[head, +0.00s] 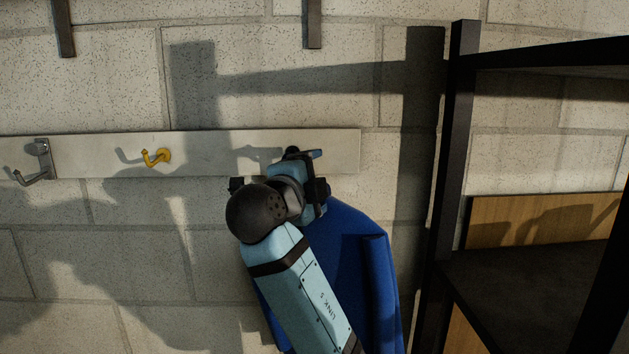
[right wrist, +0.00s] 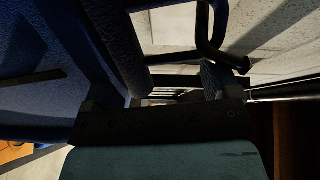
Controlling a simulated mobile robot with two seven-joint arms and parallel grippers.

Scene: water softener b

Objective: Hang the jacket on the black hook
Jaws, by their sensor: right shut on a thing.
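The blue jacket (head: 365,260) hangs in front of the block wall, below and behind my right gripper (head: 300,180). My right gripper is shut on the jacket, close to the right part of the wall rail. My right arm covers much of the jacket's left side. In the right wrist view, blue cloth (right wrist: 110,45) fills the left side. A dark curved bar there, apparently the black hook (right wrist: 216,40), is close to the right finger. In the head view the gripper mostly hides this hook; I cannot tell whether the jacket touches it. My left gripper is out of view.
The pale rail (head: 220,150) also carries a yellow hook (head: 156,157) and a grey metal hook (head: 37,163) to the left. A dark shelf frame (head: 452,180) stands close on the right. The wall below the left hooks is clear.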

